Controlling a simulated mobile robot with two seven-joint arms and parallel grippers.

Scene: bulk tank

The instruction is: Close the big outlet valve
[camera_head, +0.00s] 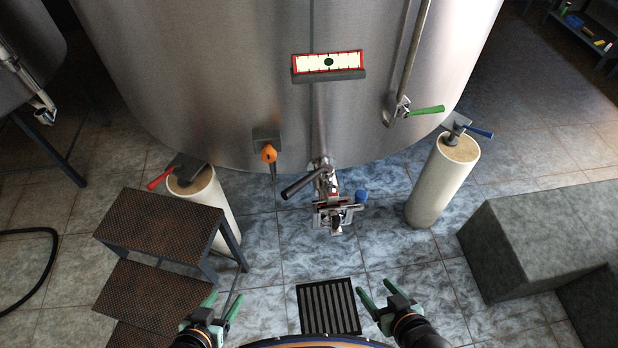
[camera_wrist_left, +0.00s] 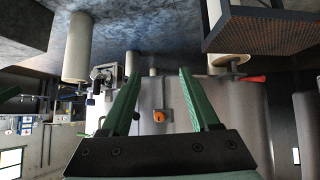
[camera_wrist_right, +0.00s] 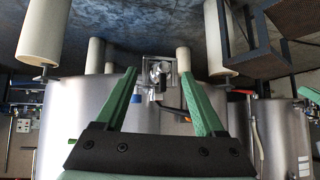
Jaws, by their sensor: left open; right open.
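The outlet valve (camera_head: 325,178) is a metal fitting low on the front of the big steel tank (camera_head: 230,80). A dark lever (camera_head: 303,184) sticks out from it to the left and slightly down, and a blue knob (camera_head: 361,196) sits at its lower right. The valve also shows in the left wrist view (camera_wrist_left: 104,76) and, between the fingers, in the right wrist view (camera_wrist_right: 158,72). My left gripper (camera_head: 222,303), with green fingers, is open and empty at lower left, well short of the valve. My right gripper (camera_head: 376,292) is open and empty at lower right, also apart from it.
A brown step stool (camera_head: 160,222) stands at left and a grey block (camera_head: 545,235) at right. Two pale columns (camera_head: 442,180) flank the valve. An orange-knobbed fitting (camera_head: 269,154) and a green-handled one (camera_head: 425,110) are on the tank. A floor grate (camera_head: 328,306) lies in front.

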